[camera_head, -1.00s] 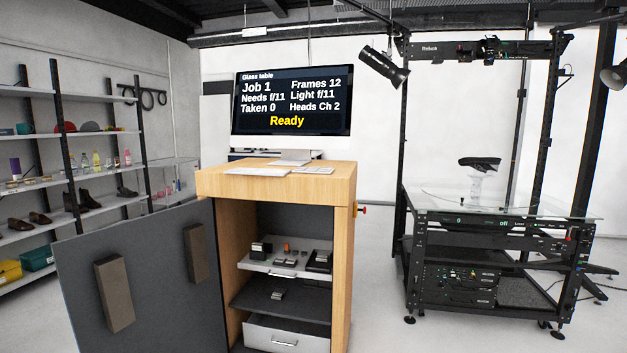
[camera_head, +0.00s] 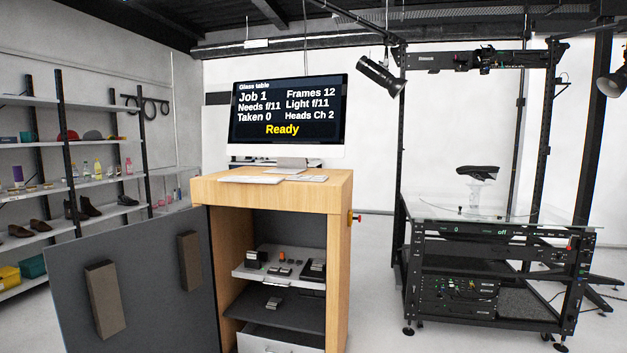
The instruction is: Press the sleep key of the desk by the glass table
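The desk (camera_head: 340,215) is a wooden cabinet in the middle of the view, with its grey door (camera_head: 145,275) swung open to the left. A monitor (camera_head: 287,112) on it reads "Glass table", "Job 1", "Taken 0" and "Ready". A flat white keyboard (camera_head: 250,180) lies on the desktop with a second small white pad (camera_head: 303,178) at its right. Single keys are too small to tell, so I cannot pick out the sleep key. The glass table (camera_head: 430,208) stands to the right on a black frame, with a dark shoe on a clear stand. Neither of my grippers is in view.
Shelves (camera_head: 100,190) with shoes, caps and bottles line the left wall. A red knob (camera_head: 357,218) sticks out from the desk's right side. A black lamp (camera_head: 381,76) hangs above. Open floor (camera_head: 375,290) lies between the desk and the glass table.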

